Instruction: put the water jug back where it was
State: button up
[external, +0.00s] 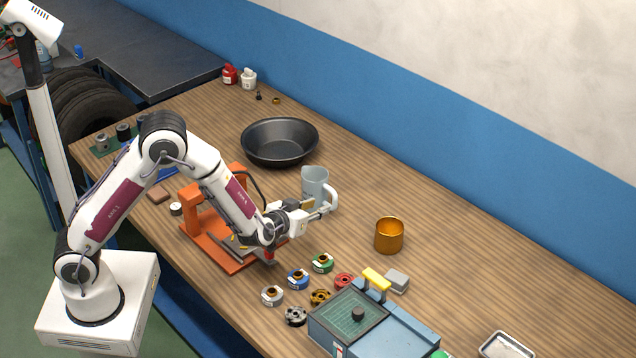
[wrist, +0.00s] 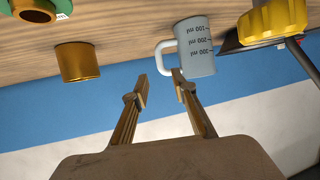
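The water jug (external: 314,182) is a pale grey-blue measuring jug with a handle, standing upright on the wooden bench near the pan. The wrist view is upside down and shows the jug (wrist: 198,48) with its dark volume marks and its handle pointing left. My gripper (external: 329,209) is low beside the jug on its handle side. In the wrist view my gripper (wrist: 160,82) has its fingers apart, with the handle appearing between or just beyond the tips. I cannot tell whether a finger touches it.
A dark round pan (external: 280,142) is behind the jug, and a golden cup (external: 389,236) is to its right. An orange stand (external: 213,232) is under my arm. Several spools (external: 298,280) and a blue toolbox (external: 372,322) are nearer. Bench beyond the cup is clear.

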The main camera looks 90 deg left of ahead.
jog(key=shift+s+d+r, duration=0.25)
jog(key=shift+s+d, duration=0.05)
jog(key=shift+d, duration=0.2)
jog(key=shift+w, duration=0.1)
dwell(0.5)
jog(key=w+d+r+m+t+h, duration=0.1)
jog(key=d+r+m+t+h, duration=0.15)
jog(key=d+r, duration=0.35)
jog(key=w+d+r+m+t+h, duration=0.1)
jog(key=d+r+h, duration=0.3)
jog(key=d, duration=0.4)
jog(key=s+d+r+m+h, duration=0.2)
jog(key=s+d+r, duration=0.1)
jog(key=d, duration=0.2)
jog(key=s+d+r+m+h, duration=0.1)
jog(key=s+d+r+h, duration=0.15)
jog(key=d, duration=0.35)
jog(key=s+d+r+m+g+h, duration=0.1)
jog(key=s+d+m, duration=0.15)
jog(key=s, duration=0.45)
jog(key=s+d+r+m+g, duration=0.15)
jog(key=s+d, duration=0.25)
jog(key=s, duration=0.4)
jog(key=s+f+m+g, duration=0.1)
jog(key=s+f+g, duration=0.1)
jog(key=s, duration=1.2)
jog(key=shift+s+a+f+g, duration=0.15)
jog(key=shift+s+f+g, duration=0.15)
jog(key=shift+f, duration=0.1)
